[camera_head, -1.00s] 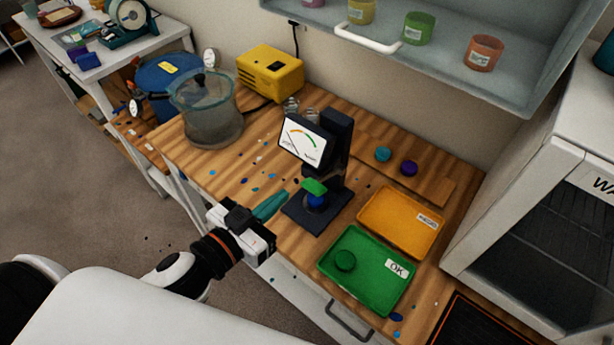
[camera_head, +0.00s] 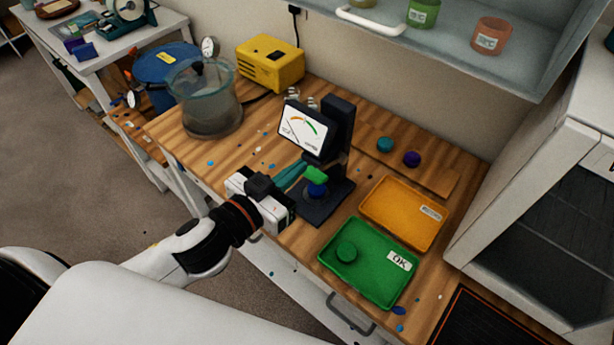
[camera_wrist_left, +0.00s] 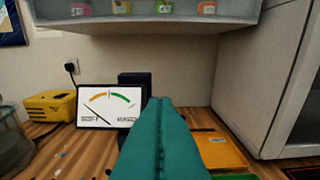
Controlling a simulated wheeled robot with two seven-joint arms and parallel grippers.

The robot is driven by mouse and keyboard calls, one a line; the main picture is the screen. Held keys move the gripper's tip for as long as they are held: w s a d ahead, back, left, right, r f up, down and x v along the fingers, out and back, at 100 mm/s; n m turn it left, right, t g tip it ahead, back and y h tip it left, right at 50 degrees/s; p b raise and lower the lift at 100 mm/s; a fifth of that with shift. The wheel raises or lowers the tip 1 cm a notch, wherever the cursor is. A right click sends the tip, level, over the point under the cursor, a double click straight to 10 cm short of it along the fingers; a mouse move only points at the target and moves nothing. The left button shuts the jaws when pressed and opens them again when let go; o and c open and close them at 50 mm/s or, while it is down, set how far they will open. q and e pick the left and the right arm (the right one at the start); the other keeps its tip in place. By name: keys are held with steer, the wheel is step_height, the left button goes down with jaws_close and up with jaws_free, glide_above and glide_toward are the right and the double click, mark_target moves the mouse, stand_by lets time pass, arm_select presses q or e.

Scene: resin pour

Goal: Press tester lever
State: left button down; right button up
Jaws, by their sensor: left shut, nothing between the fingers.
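The tester (camera_head: 337,135) is a dark stand on the wooden bench, with a white dial face (camera_head: 302,128) tilted toward me. Its needle points to the lower left in the left wrist view (camera_wrist_left: 109,107). A green lever piece (camera_head: 316,175) sits above a blue round piece (camera_head: 317,190) on the tester's dark base (camera_head: 328,208). My left gripper (camera_head: 297,172) has teal fingers, shut and empty, just left of the green lever; contact cannot be told. In the left wrist view its shut fingers (camera_wrist_left: 160,125) hide the lever and base. My right gripper is not in view.
A green OK tray (camera_head: 375,290) holding a green disc (camera_head: 347,250) and an orange tray (camera_head: 408,238) lie right of the tester. Teal and purple pieces (camera_head: 411,159) sit behind. A clear pot (camera_head: 208,115) and yellow box (camera_head: 270,68) stand left. A white cabinet (camera_head: 530,190) bounds the right.

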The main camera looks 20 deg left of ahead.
mark_target(309, 179)
arm_select(q)
steer(key=p+x, duration=0.1)
steer(key=x, duration=0.2)
steer(key=p+x, duration=0.1)
steer(key=x, duration=0.1)
steer(key=shift+r+p, duration=0.25)
steer(key=shift+p, duration=0.05)
steer(key=f, duration=0.3)
steer(key=shift+s+a, duration=0.1)
steer(key=shift+s, duration=0.2)
steer(key=shift+s+a+f, duration=0.1)
steer(key=shift+s+f, duration=0.3)
steer(key=shift+f, duration=0.2)
steer(key=shift+w, duration=0.1)
